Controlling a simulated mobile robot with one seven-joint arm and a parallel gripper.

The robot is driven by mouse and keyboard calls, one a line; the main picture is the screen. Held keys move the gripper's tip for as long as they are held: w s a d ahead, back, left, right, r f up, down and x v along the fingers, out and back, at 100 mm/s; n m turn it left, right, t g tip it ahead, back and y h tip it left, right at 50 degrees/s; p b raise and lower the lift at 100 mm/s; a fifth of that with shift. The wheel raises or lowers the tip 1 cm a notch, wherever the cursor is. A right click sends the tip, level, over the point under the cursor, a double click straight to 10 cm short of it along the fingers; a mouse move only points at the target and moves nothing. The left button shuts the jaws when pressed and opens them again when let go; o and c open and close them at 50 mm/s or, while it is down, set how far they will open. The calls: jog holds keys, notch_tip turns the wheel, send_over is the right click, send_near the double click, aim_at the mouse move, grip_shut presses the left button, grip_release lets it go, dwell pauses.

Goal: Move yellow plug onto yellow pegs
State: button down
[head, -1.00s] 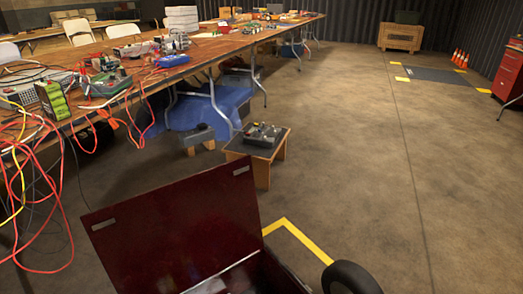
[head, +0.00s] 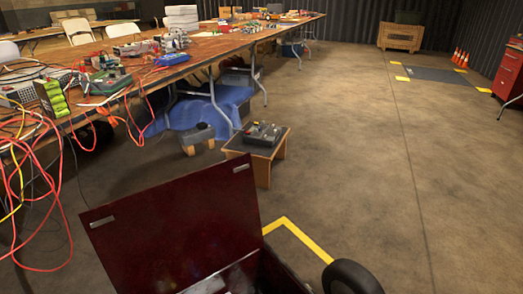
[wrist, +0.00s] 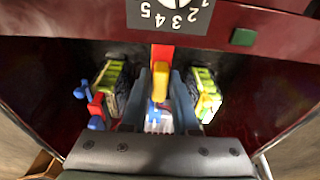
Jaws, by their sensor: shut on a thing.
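The yellow plug (wrist: 160,80) is between the two fingers of my gripper (wrist: 160,88) in the wrist view. My gripper is shut on it. A red upright piece (wrist: 161,53) stands directly beyond the plug; I cannot tell whether they touch. A blue and white piece (wrist: 158,118) shows nearer the palm, between the fingers. I cannot make out yellow pegs in either view. My gripper does not show in the head view.
Green-and-black blocks lie left (wrist: 112,82) and right (wrist: 204,94) of the fingers, close by. A dark red box with a raised lid (head: 170,225) is in front. A numbered dial panel (wrist: 172,14) and green button (wrist: 243,37) are on its wall. A cluttered table (head: 185,68) stands left.

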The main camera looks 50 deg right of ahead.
jog(key=shift+f, duration=0.2)
jog(key=c, duration=0.6)
grip_release()
notch_tip(320, 180, up, 13)
jog(key=s+p, duration=0.1)
jog(key=p, duration=0.6)
jog(key=shift+s+a, duration=0.2)
jog(key=shift+s, duration=0.05)
jog(key=shift+f, duration=0.1)
